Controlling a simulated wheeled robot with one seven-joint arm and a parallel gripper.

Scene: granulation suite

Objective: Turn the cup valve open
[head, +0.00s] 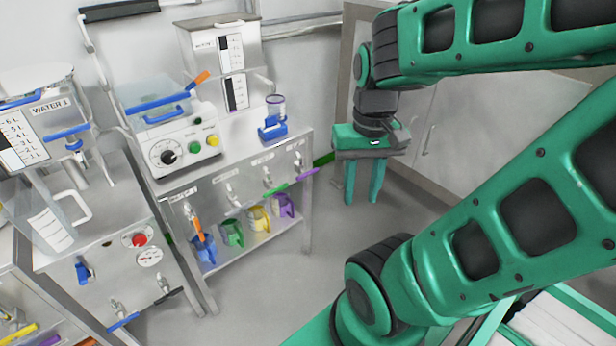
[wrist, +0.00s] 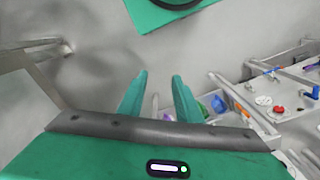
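My gripper (head: 362,198) hangs over the open floor right of the steel bench, fingers pointing down. In the wrist view my gripper (wrist: 160,76) has its two green fingers apart with nothing between them. A small clear cup with a blue base (head: 273,122) stands on the bench top, left of my gripper and apart from it. A blue-handled valve (head: 74,143) is on the WATER 1 tank at the far left. I cannot tell which part is the cup valve, nor whether it is open or shut.
The steel bench (head: 308,150) carries a white control box (head: 180,150) and a second tank (head: 205,45). Several coloured jugs stand on its lower shelf (head: 225,255) under small taps. A clear pitcher (head: 50,225) stands at left. Grey floor (head: 300,280) is free before the bench.

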